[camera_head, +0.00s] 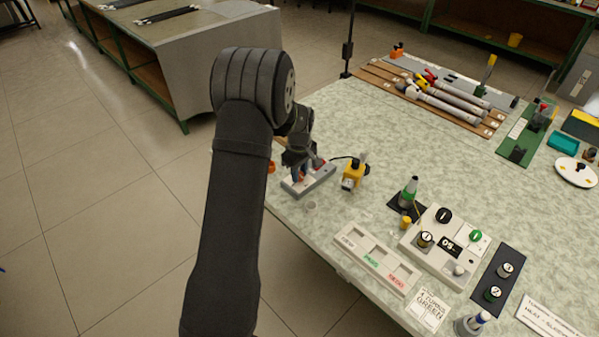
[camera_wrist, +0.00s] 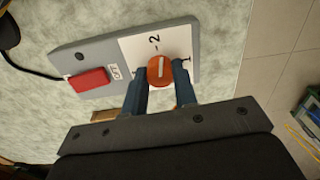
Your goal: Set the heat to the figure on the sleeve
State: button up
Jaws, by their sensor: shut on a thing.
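A grey heat control box (camera_head: 318,182) lies near the left edge of the table. In the wrist view the box (camera_wrist: 85,52) shows a white panel, an orange round knob (camera_wrist: 160,70) with a pale pointer line, a printed 2 and a red switch (camera_wrist: 88,79). My gripper (camera_wrist: 160,80) has its two blue fingers on either side of the knob, shut on it. In the head view my gripper (camera_head: 299,170) is over the box, hiding much of the knob. The knob's other marks are partly hidden. I cannot tell which thing is the sleeve.
A yellow device (camera_head: 354,173) with a black cable stands right of the box. A pale three-slot tray (camera_head: 377,262), a console with a display (camera_head: 452,247) and a printed card (camera_head: 428,309) lie nearer the front. Rods on a wooden rack (camera_head: 375,75) are at the back.

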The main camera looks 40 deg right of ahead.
aim_at(300, 174)
jog(key=m, duration=1.1)
jog(key=shift+m, duration=1.9)
jog(key=o, duration=1)
notch_tip(300, 174, up, 18)
jog(key=shift+f, duration=0.25)
jog(key=shift+f, duration=0.1)
